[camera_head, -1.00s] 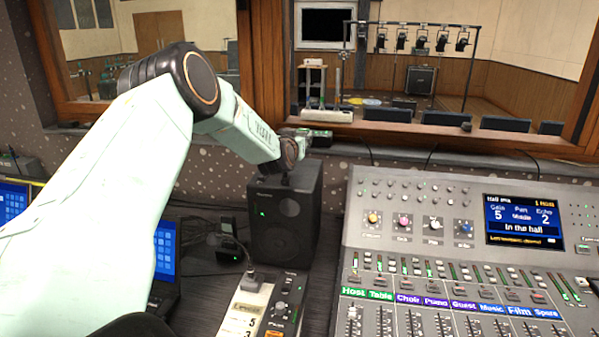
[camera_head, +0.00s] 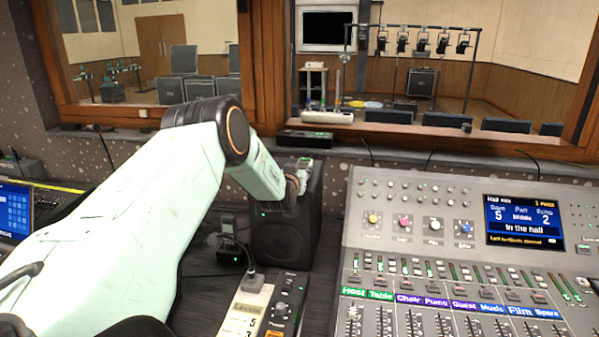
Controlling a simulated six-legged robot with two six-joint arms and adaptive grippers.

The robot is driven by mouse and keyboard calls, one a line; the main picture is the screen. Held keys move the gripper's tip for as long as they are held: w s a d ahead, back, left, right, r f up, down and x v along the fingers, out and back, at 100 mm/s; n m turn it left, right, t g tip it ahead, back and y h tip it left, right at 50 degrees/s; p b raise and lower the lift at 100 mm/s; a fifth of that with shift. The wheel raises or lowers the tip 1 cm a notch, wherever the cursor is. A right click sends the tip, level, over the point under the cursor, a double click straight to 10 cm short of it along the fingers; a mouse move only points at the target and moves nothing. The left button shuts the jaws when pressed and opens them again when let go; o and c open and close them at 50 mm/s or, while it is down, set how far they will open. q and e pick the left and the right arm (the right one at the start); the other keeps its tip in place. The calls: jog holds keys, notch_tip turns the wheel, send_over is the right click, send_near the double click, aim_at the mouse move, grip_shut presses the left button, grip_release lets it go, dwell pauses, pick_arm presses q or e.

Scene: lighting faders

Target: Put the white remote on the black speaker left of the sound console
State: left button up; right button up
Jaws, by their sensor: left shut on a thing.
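The black speaker (camera_head: 283,238) stands upright on the desk, left of the sound console (camera_head: 405,230). My left arm reaches in from the left, and my left gripper (camera_head: 302,172) is at the speaker's top, in front of its upper part. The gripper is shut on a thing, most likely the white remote. The fingertips and the held thing are mostly hidden behind my wrist, so I cannot tell whether it touches the speaker. No white remote shows clearly anywhere else. My right gripper is not in view.
A small desk unit with a microphone (camera_head: 252,283) stands in front of the speaker. A dark box (camera_head: 303,138) lies on the window ledge behind it. A laptop (camera_head: 15,212) is at the far left. The console fills the right side.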

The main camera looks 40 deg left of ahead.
pick_arm(q)
jog(key=o, duration=1)
jog(key=shift+a+f, duration=0.2)
jog(key=shift+o, duration=1.2)
jog(key=shift+s+d+r, duration=0.15)
jog(key=shift+d+r, duration=0.15)
jog(key=shift+a+f, duration=0.1)
jog(key=shift+a, duration=0.1)
jog(key=shift+s+d, duration=0.2)
jog(key=shift+s, duration=0.2)
jog(key=p+v, duration=0.1)
jog(key=v, duration=1)
jog(key=shift+p, duration=0.35)
jog(key=shift+d, duration=0.1)
